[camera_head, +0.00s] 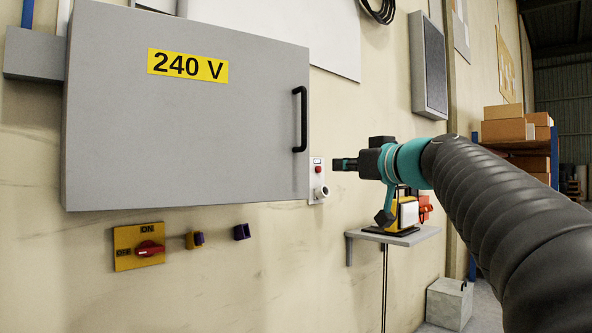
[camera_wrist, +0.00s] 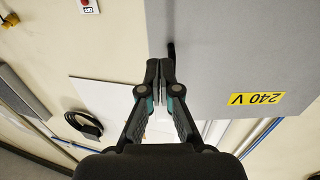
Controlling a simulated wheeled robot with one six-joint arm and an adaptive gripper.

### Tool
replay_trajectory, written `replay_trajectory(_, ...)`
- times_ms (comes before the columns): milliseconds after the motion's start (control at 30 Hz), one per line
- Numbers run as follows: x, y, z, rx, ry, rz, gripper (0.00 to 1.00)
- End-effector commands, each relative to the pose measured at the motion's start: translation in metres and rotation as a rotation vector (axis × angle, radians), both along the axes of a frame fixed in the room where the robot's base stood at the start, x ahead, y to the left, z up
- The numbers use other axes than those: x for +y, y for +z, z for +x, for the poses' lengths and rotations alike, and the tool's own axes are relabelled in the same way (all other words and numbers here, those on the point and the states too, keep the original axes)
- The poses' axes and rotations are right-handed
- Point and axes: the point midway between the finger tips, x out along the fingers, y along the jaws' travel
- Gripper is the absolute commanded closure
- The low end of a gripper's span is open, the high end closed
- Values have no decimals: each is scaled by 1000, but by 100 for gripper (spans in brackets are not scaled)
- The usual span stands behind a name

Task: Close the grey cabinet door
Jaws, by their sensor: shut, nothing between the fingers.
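The grey cabinet door (camera_head: 190,130) with a yellow "240 V" label (camera_head: 188,65) fills the left of the head view. Its black bar handle (camera_head: 300,120) is upright near the right edge. No clear gap shows around the door; I cannot tell whether it is fully shut. My gripper (camera_head: 338,164) is shut and empty, just right of the door's handle edge in the picture. In the wrist view the door (camera_wrist: 225,50) appears upside down at the right. My gripper's fingertips (camera_wrist: 159,66) overlap its edge there, partly hiding the handle (camera_wrist: 171,50); contact cannot be told.
A yellow switch plate (camera_head: 138,247) with a red knob sits under the cabinet. A small shelf (camera_head: 400,237) holds a yellow device (camera_head: 403,214) below my arm.

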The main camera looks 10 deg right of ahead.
Motion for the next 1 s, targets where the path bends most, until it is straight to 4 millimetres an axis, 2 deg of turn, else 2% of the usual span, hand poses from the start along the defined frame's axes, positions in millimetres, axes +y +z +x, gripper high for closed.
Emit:
replay_trajectory(400, 31, 1, 71, 5, 4, 0, 100)
replay_trajectory(600, 42, 1, 100, 6, 3, 1, 100)
replay_trajectory(800, 49, 0, 115, 4, 2, 0, 100)
replay_trajectory(1000, 50, -1, 118, 3, 1, 0, 100)
